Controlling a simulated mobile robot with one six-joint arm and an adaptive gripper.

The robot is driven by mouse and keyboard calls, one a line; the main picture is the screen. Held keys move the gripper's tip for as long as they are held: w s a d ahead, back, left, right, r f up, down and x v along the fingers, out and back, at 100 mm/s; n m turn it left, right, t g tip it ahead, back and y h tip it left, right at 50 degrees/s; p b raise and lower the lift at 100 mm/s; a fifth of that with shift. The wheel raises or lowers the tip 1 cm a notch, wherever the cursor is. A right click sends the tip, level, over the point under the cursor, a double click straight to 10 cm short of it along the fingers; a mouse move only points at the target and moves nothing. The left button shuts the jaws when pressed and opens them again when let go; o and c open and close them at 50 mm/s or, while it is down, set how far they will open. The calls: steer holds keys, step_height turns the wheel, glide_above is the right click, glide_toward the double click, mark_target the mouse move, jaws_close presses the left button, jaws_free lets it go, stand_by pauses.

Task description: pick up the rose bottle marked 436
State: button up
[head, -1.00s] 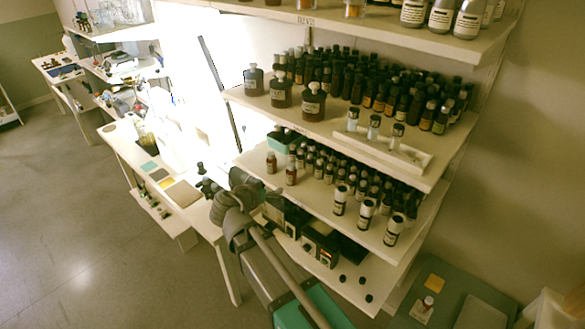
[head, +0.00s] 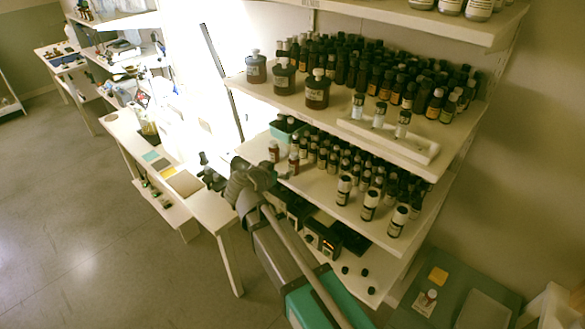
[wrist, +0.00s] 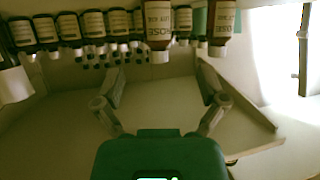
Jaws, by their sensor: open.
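Two reddish-brown bottles with white caps stand at the left front of the lower bottle shelf (head: 325,187) in the head view: a left one (head: 273,151) and a right one (head: 294,162). The wrist view shows the bottles upside down, with two larger red-brown ones at its top, one near the middle (wrist: 158,28) and one further right (wrist: 220,28). Both labels seem to read ROSE; I cannot read the numbers surely. My gripper (wrist: 160,88) is open and empty, with its fingers spread apart below the bottles in that picture. In the head view my gripper (head: 272,172) is beside the shelf's left front edge.
Several small dark bottles (head: 335,155) stand close behind, and white-labelled bottles (head: 370,205) stand to the right. The upper shelf (head: 320,125) overhangs them. A teal container (head: 288,128) sits at the back left. Dark devices (head: 325,240) fill the shelf below.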

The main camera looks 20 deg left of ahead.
mark_target(291, 166)
steer(key=shift+b+x, duration=0.55)
steer(key=shift+x, duration=1.5)
steer(key=shift+f+b+x, duration=0.2)
steer(key=shift+b+x, duration=0.7)
steer(key=shift+x, duration=1)
steer(key=shift+w+d+f, duration=0.2)
steer(key=shift+w+d, duration=0.05)
steer(key=shift+w, duration=0.3)
steer(key=c, duration=1.3)
